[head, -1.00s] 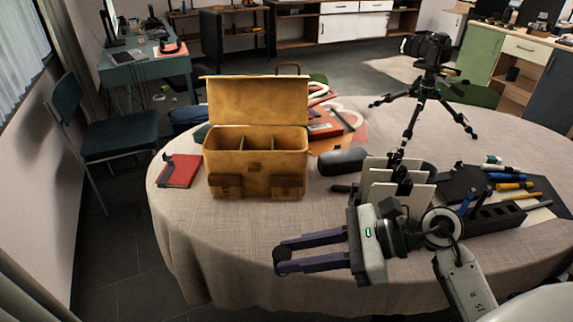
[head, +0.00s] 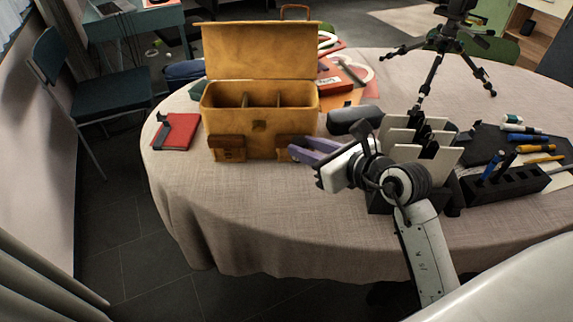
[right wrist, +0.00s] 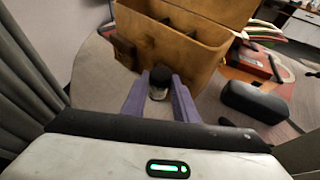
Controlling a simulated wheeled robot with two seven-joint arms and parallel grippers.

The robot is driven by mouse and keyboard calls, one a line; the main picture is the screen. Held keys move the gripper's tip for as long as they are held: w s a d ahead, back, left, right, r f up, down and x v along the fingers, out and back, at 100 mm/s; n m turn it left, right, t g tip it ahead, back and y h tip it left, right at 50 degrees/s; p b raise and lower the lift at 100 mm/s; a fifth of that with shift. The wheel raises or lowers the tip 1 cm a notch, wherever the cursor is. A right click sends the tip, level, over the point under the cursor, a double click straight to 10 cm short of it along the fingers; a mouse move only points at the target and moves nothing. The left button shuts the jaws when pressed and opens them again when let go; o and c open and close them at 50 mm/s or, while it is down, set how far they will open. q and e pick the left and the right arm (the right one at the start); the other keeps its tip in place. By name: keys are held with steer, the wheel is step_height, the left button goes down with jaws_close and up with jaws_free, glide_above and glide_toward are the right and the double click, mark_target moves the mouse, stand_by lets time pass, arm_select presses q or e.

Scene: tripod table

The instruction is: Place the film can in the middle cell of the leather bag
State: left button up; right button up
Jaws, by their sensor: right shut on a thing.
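The brown leather bag (head: 262,122) stands open on the table, lid raised at the back. Two dividers split it into three cells; the middle cell (head: 264,99) looks empty from here. My right gripper (head: 300,152) is at the bag's front right corner, outside it and in front of the right buckle pocket. In the right wrist view, the film can (right wrist: 159,83), dark-capped with a paler body, is between the purple fingers (right wrist: 159,95), which are shut on it. The bag's front (right wrist: 180,48) is just beyond it. In the head view the can is hidden. My left gripper is not in view.
A red notebook (head: 177,132) lies left of the bag. A dark case (head: 354,119) and a rack with white cards (head: 420,140) stand to the right. A tripod (head: 436,70) stands behind. The table's front left is clear.

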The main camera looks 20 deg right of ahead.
steer(key=shift+f+b, duration=0.6)
steer(key=shift+f, duration=3)
steer(key=shift+f, duration=0.2)
steer(key=o, duration=1)
steer(key=shift+r, duration=0.1)
steer(key=shift+o, duration=0.2)
